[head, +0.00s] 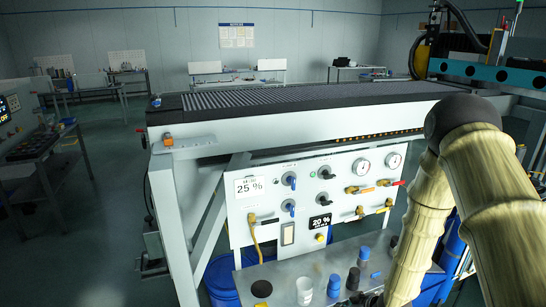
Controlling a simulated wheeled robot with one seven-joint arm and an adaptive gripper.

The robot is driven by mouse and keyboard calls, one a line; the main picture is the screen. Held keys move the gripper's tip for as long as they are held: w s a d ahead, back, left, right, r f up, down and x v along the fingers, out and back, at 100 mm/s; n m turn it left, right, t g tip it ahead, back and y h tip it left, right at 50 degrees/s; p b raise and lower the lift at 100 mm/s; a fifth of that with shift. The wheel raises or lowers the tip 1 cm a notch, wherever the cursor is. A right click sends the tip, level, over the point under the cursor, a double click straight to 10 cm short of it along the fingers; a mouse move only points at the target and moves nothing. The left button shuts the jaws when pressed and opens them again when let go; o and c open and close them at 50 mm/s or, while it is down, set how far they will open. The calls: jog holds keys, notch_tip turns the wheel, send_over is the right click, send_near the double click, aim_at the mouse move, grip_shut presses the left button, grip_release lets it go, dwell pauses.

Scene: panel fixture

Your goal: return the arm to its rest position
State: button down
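My arm shows at the right of the head view as thick beige links with a dark joint at the top. It is bent, with one link running down past the bottom edge in front of the panel's lower right and the bench. My gripper is not clearly visible; the arm's end lies at or below the bottom edge. Whether it holds anything cannot be seen. The white panel (262,213) carries knobs, two round gauges, red- and yellow-handled valves, and displays reading 25 % and 20 %.
A metal bench (325,257) below the panel holds a white cup (304,291), blue and dark cups (334,285) and a black disc (262,288). A large machine table (290,122) stands above. A side cart (45,150) is at left. Open floor (100,215) lies between.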

jog(key=s+a+f+m+g+h+b, duration=0.1)
jog(key=s+f+m+g+b, duration=0.15)
jog(key=s+f, duration=0.6)
jog(key=s+f+m+g+h+b, duration=0.1)
jog(key=s+f+m+b, duration=0.15)
jog(key=s+f, duration=0.6)
jog(key=s+d+f+m+g+h+b, duration=0.1)
jog(key=s+f+m+g+h+b, duration=0.1)
jog(key=s, duration=1.8)
jog(key=shift+s+d+m+g+h+b, duration=0.25)
jog(key=shift+m+g, duration=0.2)
jog(key=shift+m, duration=0.25)
jog(key=shift+w+a+f, duration=0.1)
